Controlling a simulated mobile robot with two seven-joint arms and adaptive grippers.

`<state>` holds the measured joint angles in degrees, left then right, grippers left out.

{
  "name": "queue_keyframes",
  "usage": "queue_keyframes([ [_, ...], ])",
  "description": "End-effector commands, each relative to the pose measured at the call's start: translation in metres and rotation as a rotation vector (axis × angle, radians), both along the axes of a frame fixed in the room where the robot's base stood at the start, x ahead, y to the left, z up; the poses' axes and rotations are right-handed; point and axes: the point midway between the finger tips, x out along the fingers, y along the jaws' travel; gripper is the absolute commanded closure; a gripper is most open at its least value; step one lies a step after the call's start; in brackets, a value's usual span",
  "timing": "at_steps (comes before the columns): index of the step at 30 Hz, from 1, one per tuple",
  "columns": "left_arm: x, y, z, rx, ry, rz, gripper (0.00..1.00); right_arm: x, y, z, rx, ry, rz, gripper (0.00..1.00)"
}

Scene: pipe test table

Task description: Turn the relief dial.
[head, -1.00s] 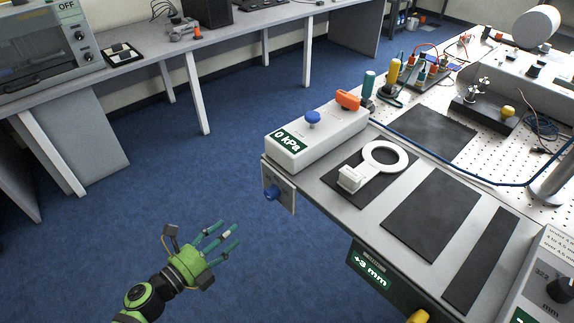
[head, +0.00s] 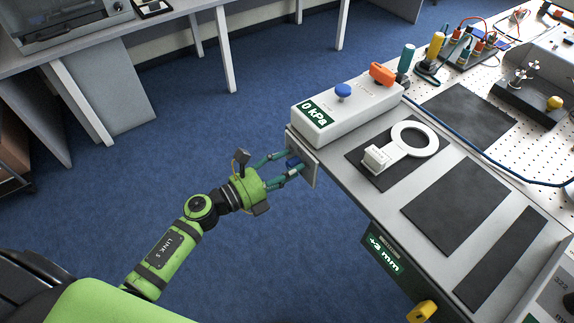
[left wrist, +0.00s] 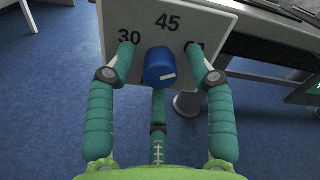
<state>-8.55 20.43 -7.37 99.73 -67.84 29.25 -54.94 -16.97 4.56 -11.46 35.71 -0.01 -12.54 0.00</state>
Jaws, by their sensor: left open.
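The relief dial is a blue knob (left wrist: 160,68) with a white mark, on a pale plate (left wrist: 186,20) marked 30 and 45 in the left wrist view. A third label is partly hidden by a finger. In the head view the plate (head: 312,169) hangs at the table's left edge, and the knob (head: 292,163) shows partly between my fingers. My left gripper (head: 283,168) is open, its teal fingers reaching to the plate around the knob. In the left wrist view the gripper (left wrist: 162,62) has fingers on both sides of the knob and one below, with gaps visible.
A white box (head: 345,110) reading 0 kPa, with a blue button (head: 343,91) and orange handle (head: 382,73), stands above the plate. A white ring tool (head: 414,140) lies on a dark mat. A +3 mm display (head: 384,254) and yellow knob (head: 423,311) are on the table front.

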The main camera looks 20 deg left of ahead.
Motion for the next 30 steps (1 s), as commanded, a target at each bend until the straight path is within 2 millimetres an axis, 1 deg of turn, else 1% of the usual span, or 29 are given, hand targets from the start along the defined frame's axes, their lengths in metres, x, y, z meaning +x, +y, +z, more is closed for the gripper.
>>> queue_keyframes([
  [2,0.000,0.000,0.000,-0.001,0.001,0.000,0.46,0.001,0.000,0.000,0.000,-0.002,0.000,0.60],
  [3,0.000,0.000,0.000,-0.001,0.001,0.000,0.50,0.001,0.000,0.000,0.000,-0.002,0.000,0.60],
  [5,0.000,0.000,0.000,-0.001,0.001,0.000,0.74,0.001,0.000,0.000,0.000,-0.002,0.000,0.60],
  [6,0.000,0.000,0.000,-0.001,0.001,0.000,0.90,0.001,0.000,0.000,0.000,-0.002,0.000,0.60],
  [7,0.000,0.000,0.000,-0.001,0.001,0.000,1.00,0.001,0.000,0.000,0.000,-0.001,0.000,0.60],
  [20,0.000,0.000,0.000,-0.034,0.027,0.001,1.00,-0.005,0.000,0.002,-0.001,0.009,0.001,0.60],
  [26,0.000,0.000,0.001,-0.123,0.096,0.000,1.00,-0.006,0.000,0.007,-0.001,0.010,0.000,0.60],
  [30,0.000,0.000,0.001,-0.214,0.169,-0.001,1.00,-0.006,-0.001,0.013,-0.001,0.010,0.000,0.60],
])
